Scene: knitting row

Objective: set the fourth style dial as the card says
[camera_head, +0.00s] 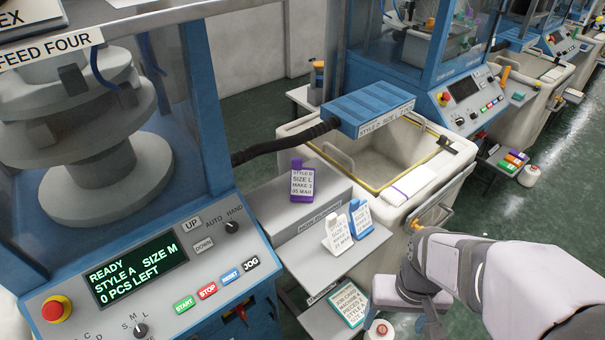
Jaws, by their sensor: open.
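The nearest machine's control panel (200,265) fills the lower left, under a "FEED FOUR" label (50,48). Its screen (138,270) reads READY, STYLE A, SIZE M, 0 PCS LEFT. Letters C and D show at the bottom left edge; the style dial there is cut off by the frame. A size dial (140,330) marked S M L is partly in view. A purple-framed card (303,183) on the grey ledge reads STYLE D, SIZE L, MAKE 3, 05 MAR. My gripper (432,325) is open at lower right, apart from the panel; its fingertips are hard to make out.
A white card (338,235) and a blue card (361,219) stand on the ledge. A green-edged card (348,303) lies lower. START, STOP, RESET and JOG buttons and a red emergency button (55,308) sit on the panel. A bin (325,150) stands behind.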

